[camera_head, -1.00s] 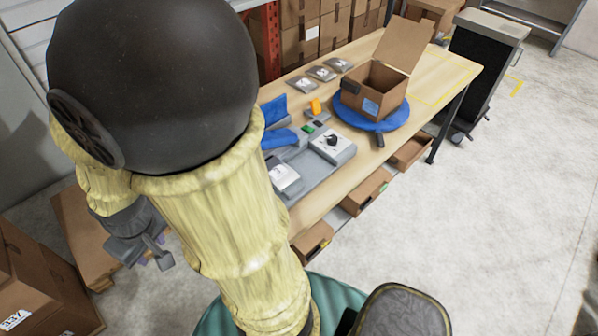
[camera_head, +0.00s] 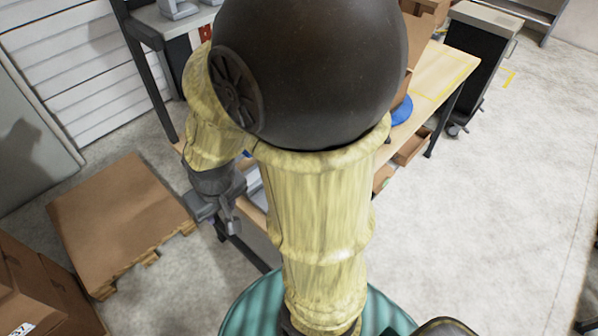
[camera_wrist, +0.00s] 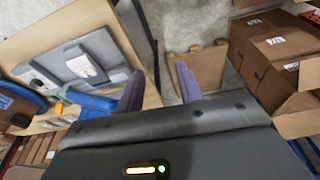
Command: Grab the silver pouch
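No silver pouch can be made out in either current view; my arm covers most of the table in the head view. My gripper (camera_wrist: 159,80) is open in the wrist view, its two purple fingers apart with nothing between them. In the head view my gripper (camera_head: 218,207) hangs at the left of my arm, beside the near end of the table, with its fingers hard to make out.
The wooden table (camera_wrist: 62,18) carries a grey tray (camera_wrist: 107,49) and blue items (camera_wrist: 88,105). A cardboard-topped pallet (camera_head: 118,215) lies on the floor at left. Cardboard boxes (camera_wrist: 272,55) stand at right in the wrist view. Floor at right (camera_head: 500,220) is clear.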

